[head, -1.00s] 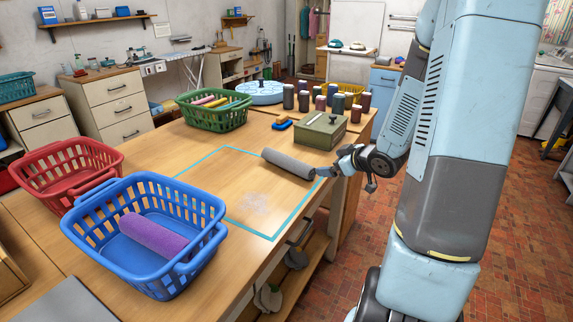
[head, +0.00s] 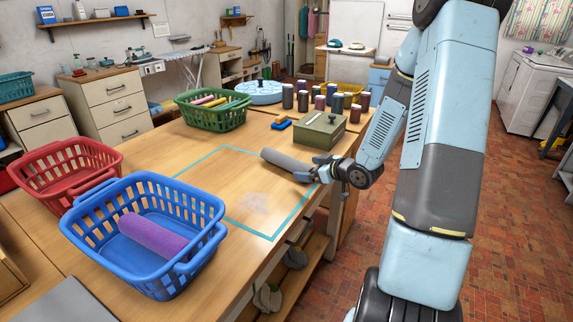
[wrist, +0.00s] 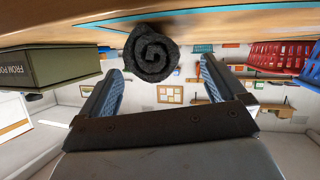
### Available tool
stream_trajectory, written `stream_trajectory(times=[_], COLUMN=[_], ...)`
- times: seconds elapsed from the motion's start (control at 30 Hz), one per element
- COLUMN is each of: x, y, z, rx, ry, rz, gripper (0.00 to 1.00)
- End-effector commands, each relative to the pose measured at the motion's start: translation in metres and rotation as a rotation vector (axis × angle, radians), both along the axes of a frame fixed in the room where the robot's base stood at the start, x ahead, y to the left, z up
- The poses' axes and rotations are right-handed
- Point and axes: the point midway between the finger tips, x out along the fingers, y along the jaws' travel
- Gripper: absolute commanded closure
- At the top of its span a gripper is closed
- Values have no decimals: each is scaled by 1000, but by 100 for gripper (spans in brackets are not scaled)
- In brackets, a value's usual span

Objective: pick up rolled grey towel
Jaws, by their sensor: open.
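The rolled grey towel (head: 286,163) lies on the wooden table, across the right part of the teal outline, with its near end toward my gripper. In the wrist view its dark spiral end (wrist: 152,53) shows ahead, near the line between the two fingers. My gripper (head: 307,176) is at the table's right edge, at the towel's near end. In the wrist view my gripper (wrist: 160,85) is open, with blue-padded fingers on either side and nothing held. In the head view I cannot tell whether a finger touches the towel.
A green box (head: 319,130) stands just behind the towel, with several dark cylinders beyond. A blue basket (head: 95,245) holding a purple roll (head: 155,236) stands front left, near a red basket (head: 40,178). A green basket (head: 190,118) stands behind.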

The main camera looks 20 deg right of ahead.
Motion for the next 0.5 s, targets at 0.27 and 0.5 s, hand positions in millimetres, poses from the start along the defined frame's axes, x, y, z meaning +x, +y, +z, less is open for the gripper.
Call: stream_trajectory(times=[0.27, 0.5], x=[13, 40], y=[7, 22], z=[-5, -15], rx=[2, 0], ry=[0, 0], rz=[1, 1], gripper=[3, 3])
